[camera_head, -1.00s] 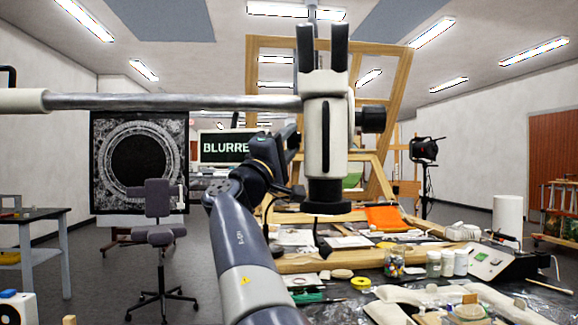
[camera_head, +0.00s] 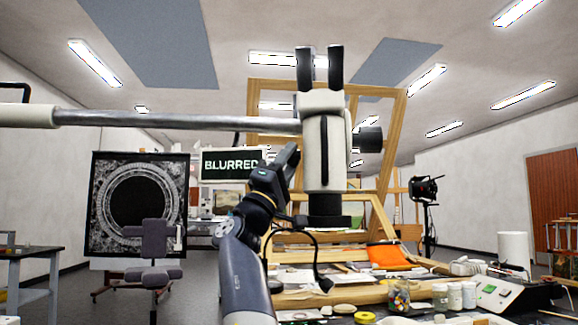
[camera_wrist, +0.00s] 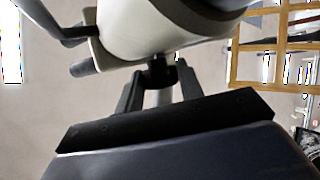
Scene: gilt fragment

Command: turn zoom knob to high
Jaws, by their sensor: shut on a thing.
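The microscope (camera_head: 325,150) hangs from a horizontal metal arm, with two black eyepieces on top and a dark lens end below. A large black knob sticks out on its right side (camera_head: 369,139). My gripper (camera_head: 291,160) is at the left side of its white body. In the wrist view, my gripper (camera_wrist: 158,85) has its two fingers closed around a small dark knob (camera_wrist: 158,70) on the white body (camera_wrist: 155,30). The fingers partly hide this knob, and its markings and setting do not show.
The metal support arm (camera_head: 180,120) crosses to the left above my arm. A wooden easel frame (camera_head: 385,190) stands behind the microscope. The table below holds an orange cloth (camera_head: 383,256), jars (camera_head: 399,296) and a white device (camera_head: 497,293). A chair (camera_head: 153,250) stands left.

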